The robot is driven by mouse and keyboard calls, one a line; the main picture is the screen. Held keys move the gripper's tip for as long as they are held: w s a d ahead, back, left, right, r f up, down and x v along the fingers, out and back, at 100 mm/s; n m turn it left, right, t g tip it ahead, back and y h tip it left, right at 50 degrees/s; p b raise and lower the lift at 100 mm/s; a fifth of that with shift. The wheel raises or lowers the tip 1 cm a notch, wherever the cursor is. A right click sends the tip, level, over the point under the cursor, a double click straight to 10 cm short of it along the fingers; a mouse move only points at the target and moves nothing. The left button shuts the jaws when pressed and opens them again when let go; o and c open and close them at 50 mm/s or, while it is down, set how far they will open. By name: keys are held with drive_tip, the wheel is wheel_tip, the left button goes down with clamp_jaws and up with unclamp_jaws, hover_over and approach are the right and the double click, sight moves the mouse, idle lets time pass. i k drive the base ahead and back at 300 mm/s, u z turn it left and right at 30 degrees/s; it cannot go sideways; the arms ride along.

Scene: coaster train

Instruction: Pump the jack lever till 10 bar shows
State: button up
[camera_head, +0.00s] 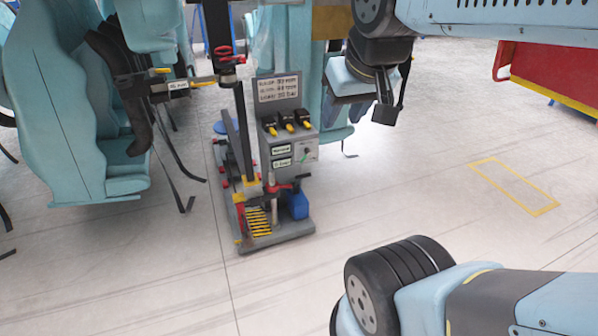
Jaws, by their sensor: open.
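The jack unit stands on a grey base plate (285,236) on the floor near the centre. It has a dark upright post, a grey panel (277,92) with a printed sign, and a blue canister (298,206). A small dial (306,152) sits on the panel front; its reading is too small to tell. A red part with a dark bar (280,188) sits low by the canister; I cannot tell whether it is the jack lever. My gripper (389,106) is open, with nothing visible in it, above and to the right of the unit and apart from it.
Teal coaster seats (75,120) with hanging straps stand at the left, close to the jack unit. Several yellow-handled switches (288,124) sit on the panel. A yellow floor outline (514,187) and a red barrier (545,75) are at the right. The floor between is clear.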

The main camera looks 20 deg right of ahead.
sight(299, 178)
drive_tip(key=i, duration=1)
